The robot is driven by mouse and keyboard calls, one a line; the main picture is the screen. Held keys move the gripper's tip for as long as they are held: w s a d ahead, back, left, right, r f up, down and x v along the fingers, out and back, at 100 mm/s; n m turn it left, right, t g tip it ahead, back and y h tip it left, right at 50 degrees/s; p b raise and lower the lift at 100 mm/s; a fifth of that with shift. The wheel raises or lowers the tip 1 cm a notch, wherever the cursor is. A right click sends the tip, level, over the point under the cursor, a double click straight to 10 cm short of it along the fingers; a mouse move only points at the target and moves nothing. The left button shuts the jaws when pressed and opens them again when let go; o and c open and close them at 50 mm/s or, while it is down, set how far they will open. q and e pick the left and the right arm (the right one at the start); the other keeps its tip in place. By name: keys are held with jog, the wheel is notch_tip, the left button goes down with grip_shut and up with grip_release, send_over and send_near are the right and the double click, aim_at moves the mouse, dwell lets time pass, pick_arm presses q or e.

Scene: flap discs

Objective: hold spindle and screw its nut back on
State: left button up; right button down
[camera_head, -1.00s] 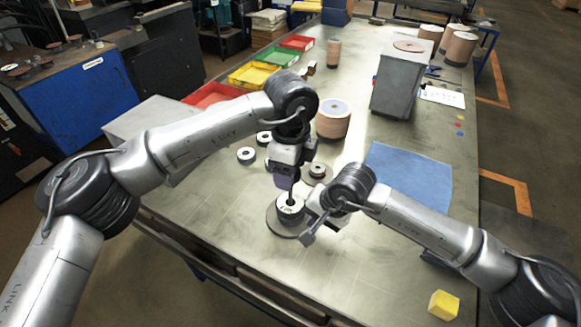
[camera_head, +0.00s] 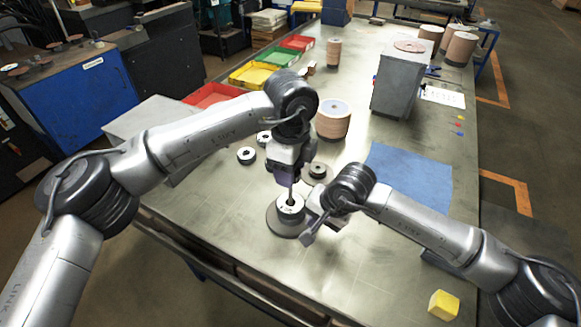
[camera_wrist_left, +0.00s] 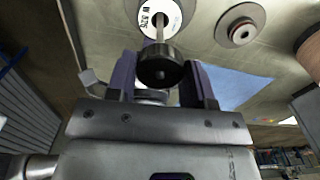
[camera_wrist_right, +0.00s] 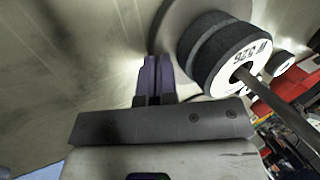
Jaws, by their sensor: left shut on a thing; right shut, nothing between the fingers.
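The spindle is a thin upright rod (camera_wrist_left: 160,28) with abrasive discs (camera_head: 290,206) stacked low on it, above a round base (camera_head: 284,228). The top disc has a white label, also clear in the right wrist view (camera_wrist_right: 237,62). My left gripper (camera_wrist_left: 162,80) is shut on the black knurled nut (camera_wrist_left: 160,66), in line with the rod's upper end. I cannot tell whether the threads are engaged. In the head view the left gripper (camera_head: 284,180) is above the stack and its fingers hide the nut. My right gripper (camera_wrist_right: 153,82) is shut and empty beside the discs, apparently not around the rod.
A small disc with a hub (camera_head: 318,171) lies just behind the spindle. Loose discs (camera_head: 246,155) lie to the left. A tan disc stack (camera_head: 333,118), grey box (camera_head: 397,85), blue cloth (camera_head: 409,174) and yellow block (camera_head: 443,305) are around. The front table area is clear.

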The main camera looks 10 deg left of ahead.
pick_arm(q)
jog(key=m, duration=0.6)
jog(key=shift+m, duration=0.4)
jog(key=m, duration=0.5)
jog(key=shift+f, duration=0.1)
jog(key=m, duration=1.2)
jog(key=shift+f+m, duration=0.1)
jog(key=shift+m, duration=0.2)
jog(key=o, duration=0.5)
jog(key=shift+c, duration=0.2)
jog(key=shift+o, duration=1)
jog(key=shift+r, duration=4.05)
